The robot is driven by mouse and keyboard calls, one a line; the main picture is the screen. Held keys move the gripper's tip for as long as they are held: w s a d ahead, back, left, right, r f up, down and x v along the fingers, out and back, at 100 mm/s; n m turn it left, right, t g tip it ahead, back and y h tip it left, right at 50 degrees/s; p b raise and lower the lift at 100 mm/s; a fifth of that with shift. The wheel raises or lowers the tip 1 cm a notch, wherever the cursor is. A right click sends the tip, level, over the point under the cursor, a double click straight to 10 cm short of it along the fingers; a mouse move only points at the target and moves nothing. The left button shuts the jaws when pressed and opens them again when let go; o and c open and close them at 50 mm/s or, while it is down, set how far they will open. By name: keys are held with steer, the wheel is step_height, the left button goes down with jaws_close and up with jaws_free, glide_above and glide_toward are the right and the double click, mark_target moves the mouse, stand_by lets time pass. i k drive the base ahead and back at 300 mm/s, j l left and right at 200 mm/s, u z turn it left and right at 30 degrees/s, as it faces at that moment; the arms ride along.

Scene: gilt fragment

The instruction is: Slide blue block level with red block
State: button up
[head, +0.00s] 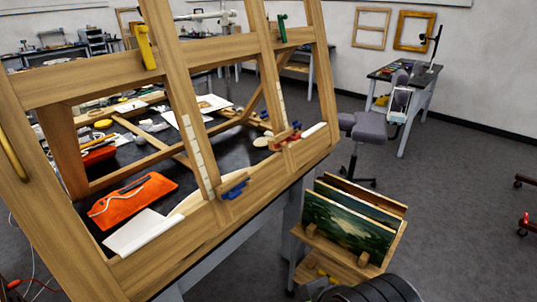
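The blue block (234,188) sits low on the big wooden frame, at the foot of an upright with a pale marked strip (196,145). The red block (283,137) sits farther back to the right, near the foot of another upright with a similar strip (281,101). Small blue pieces show beside the red block. In the picture the blue block is lower and nearer than the red one; I cannot tell their positions along the strips exactly. My gripper is not in view.
A yellow clamp (145,47) and a green clamp (281,28) sit higher on the frame. An orange pouch (133,200) lies on the black tabletop behind. A rack of paintings (348,225) stands right of the frame, before a grey chair (369,132). Floor at right is mostly clear.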

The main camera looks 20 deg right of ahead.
mark_target(241, 180)
steer(key=i+j+u, duration=0.15)
steer(key=i, duration=0.25)
steer(key=i+j+u, duration=0.2)
steer(key=i+j, duration=0.1)
steer(key=i, duration=0.1)
